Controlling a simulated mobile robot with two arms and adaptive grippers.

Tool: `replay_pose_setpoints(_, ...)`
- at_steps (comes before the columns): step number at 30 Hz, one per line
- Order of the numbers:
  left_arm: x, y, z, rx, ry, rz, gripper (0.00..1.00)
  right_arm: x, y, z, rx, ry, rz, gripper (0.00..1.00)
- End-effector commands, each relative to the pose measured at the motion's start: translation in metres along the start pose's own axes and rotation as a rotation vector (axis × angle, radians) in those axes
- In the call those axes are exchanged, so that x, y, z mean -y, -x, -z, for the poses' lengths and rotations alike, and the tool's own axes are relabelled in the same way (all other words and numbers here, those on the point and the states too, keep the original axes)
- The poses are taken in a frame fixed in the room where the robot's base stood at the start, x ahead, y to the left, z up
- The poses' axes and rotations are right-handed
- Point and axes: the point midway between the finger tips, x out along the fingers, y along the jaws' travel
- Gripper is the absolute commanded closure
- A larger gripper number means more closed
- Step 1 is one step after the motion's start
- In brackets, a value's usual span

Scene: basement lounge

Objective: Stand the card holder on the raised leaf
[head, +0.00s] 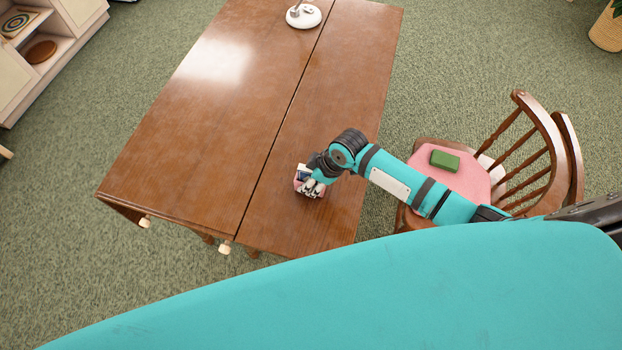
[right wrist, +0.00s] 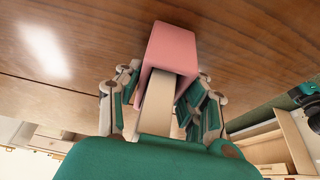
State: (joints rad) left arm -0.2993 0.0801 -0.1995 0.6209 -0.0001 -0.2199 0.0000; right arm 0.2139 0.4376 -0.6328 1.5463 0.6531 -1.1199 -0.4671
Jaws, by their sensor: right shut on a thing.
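The pink card holder (right wrist: 172,47) is between the fingers of my right gripper (right wrist: 163,98) in the right wrist view, with a cream-coloured part in its opening. The gripper is shut on it. In the head view my right gripper (head: 314,186) is low over the leaf (head: 340,90), the wooden panel right of the table's long seam. The leaf lies level with the rest of the tabletop. The gripper hides most of the holder there. I cannot tell whether the holder touches the wood. My left gripper is not in view.
The main tabletop (head: 200,130) left of the seam is bare. A white round lamp base (head: 303,16) stands at the far end. A wooden chair (head: 545,150) with a pink seat holds a green block (head: 445,161). A shelf unit (head: 72,20) is at far left.

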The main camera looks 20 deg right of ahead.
Motion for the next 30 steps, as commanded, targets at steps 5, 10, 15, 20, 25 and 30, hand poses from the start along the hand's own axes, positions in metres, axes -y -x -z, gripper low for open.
replay_pose_setpoints(5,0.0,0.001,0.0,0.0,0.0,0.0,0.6,0.0,-0.003,-0.001,-0.001,0.002,0.0,0.94)
replay_pose_setpoints(10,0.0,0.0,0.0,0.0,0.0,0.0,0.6,0.0,-0.004,-0.001,-0.001,0.001,0.0,0.94)
replay_pose_setpoints(15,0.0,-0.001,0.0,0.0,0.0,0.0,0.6,0.0,-0.005,-0.002,0.0,0.001,0.0,0.48)
replay_pose_setpoints(20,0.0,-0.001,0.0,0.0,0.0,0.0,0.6,0.0,-0.004,-0.002,0.0,0.001,0.0,0.39)
replay_pose_setpoints(25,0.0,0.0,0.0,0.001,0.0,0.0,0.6,0.0,-0.004,-0.001,0.0,0.001,0.0,0.39)
replay_pose_setpoints(30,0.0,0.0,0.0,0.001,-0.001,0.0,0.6,-0.001,0.01,-0.001,-0.001,0.002,-0.002,0.39)
